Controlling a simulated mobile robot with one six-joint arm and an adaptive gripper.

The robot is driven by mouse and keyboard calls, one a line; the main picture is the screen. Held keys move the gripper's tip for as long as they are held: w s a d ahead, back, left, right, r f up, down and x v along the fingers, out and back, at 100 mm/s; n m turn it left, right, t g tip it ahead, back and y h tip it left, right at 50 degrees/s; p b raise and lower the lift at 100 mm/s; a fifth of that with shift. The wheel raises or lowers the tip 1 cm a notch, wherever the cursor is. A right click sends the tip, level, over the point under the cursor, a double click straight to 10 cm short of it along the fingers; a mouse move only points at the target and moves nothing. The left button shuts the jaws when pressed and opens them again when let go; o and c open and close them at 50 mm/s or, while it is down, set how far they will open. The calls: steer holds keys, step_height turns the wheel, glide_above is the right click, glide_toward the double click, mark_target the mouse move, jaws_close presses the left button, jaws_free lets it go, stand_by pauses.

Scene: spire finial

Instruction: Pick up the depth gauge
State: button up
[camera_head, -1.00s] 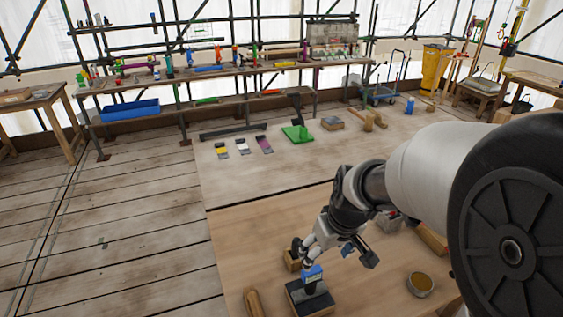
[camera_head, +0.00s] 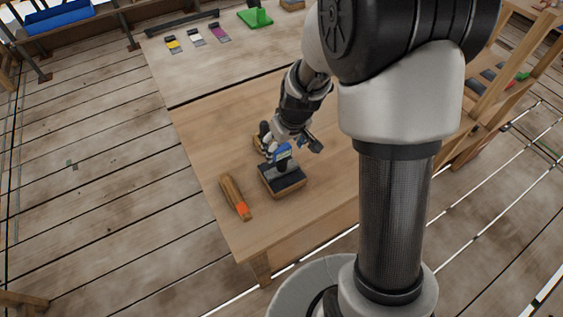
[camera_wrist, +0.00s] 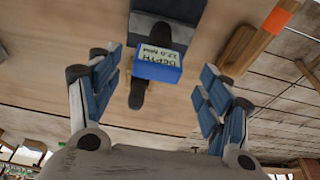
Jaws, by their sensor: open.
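The depth gauge (camera_head: 283,152) has a blue body and stands over a black-topped block with a wooden base (camera_head: 284,184) on the wooden table. In the wrist view the gauge (camera_wrist: 157,68) shows a display reading "DEPTH 22.0 MM", with a dark bar running past it. My gripper (camera_wrist: 160,84) is open, with blue-padded fingers to the left and right of the gauge. Gaps show between the pads and the gauge in this view. In the head view my gripper (camera_head: 279,146) is right at the gauge and hides part of it.
A wooden-handled tool with an orange band (camera_head: 236,198) lies left of the block, near the table's (camera_head: 215,150) edge. Yellow, white and purple-marked cards (camera_head: 196,37) and a green item (camera_head: 255,17) lie farther back. My arm covers the table's right side.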

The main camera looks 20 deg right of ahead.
mark_target(282, 148)
steer(key=b+x, duration=0.1)
steer(key=x, duration=0.3)
steer(key=shift+w+d+f, duration=0.1)
steer(key=shift+w+f, duration=0.15)
steer(key=c, duration=1.4)
steer(key=shift+o, duration=0.2)
steer(key=shift+r, duration=0.2)
